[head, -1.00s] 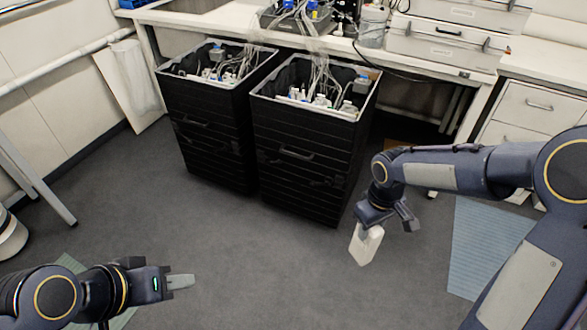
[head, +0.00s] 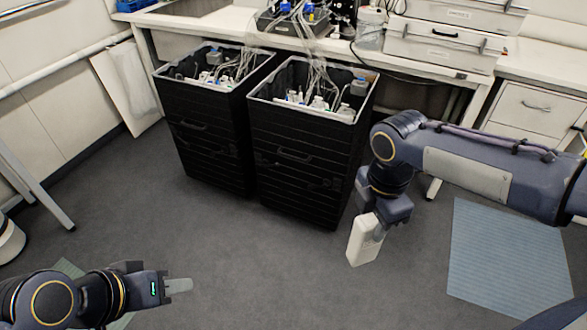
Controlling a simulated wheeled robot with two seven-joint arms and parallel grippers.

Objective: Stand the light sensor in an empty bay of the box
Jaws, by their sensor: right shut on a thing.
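My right gripper (head: 373,218) is shut on a white box-shaped thing, apparently the light sensor (head: 364,242). It hangs below the jaws, slightly tilted, in front and to the right of the black boxes. Two tall black open-topped boxes stand side by side, the left box (head: 212,135) and the right box (head: 300,165). Both hold white bottles, tubing and blue-grey parts; their inner bays are too small to make out. My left gripper (head: 180,286) is low at the left, over the floor, far from the boxes. Its fingers show edge-on, so their opening is unclear.
A white bench (head: 225,22) runs behind the boxes, with tubing draped from bench equipment into them. Grey cases (head: 440,45) sit on the bench at right. White drawers (head: 527,105) stand at the right. The grey floor (head: 255,255) in front is clear. A blue mat (head: 510,255) lies at right.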

